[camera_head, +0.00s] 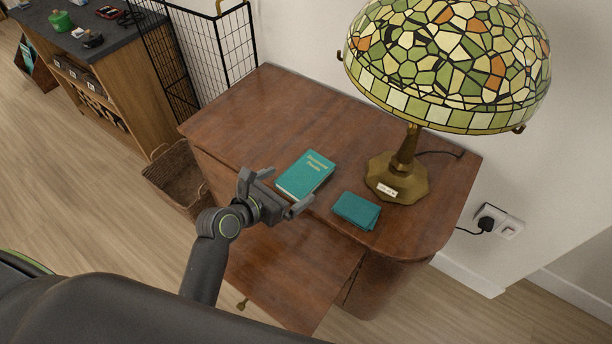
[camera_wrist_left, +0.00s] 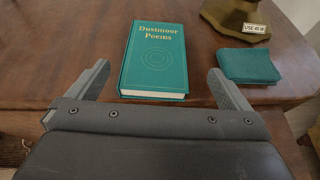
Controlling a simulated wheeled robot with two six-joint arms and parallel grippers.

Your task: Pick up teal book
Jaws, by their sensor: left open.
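A teal book (camera_head: 305,174) with gold lettering lies flat on the brown wooden desk (camera_head: 262,105), near its front edge. In the left wrist view the book (camera_wrist_left: 156,58) reads "Dustmoor Poems", and its pale page edge faces me. My left gripper (camera_head: 275,190) is open and empty, just in front of the book. In the left wrist view its two fingers (camera_wrist_left: 160,88) stand wide apart, one on each side of the book's near end. I cannot tell its exact height above the desk. My right gripper is not in view.
A folded teal cloth (camera_head: 356,210) lies right of the book; it also shows in the left wrist view (camera_wrist_left: 248,66). A stained-glass lamp with a brass base (camera_head: 396,180) stands behind it. A wicker basket (camera_head: 176,177) sits on the floor left of the desk. The desk's left part is clear.

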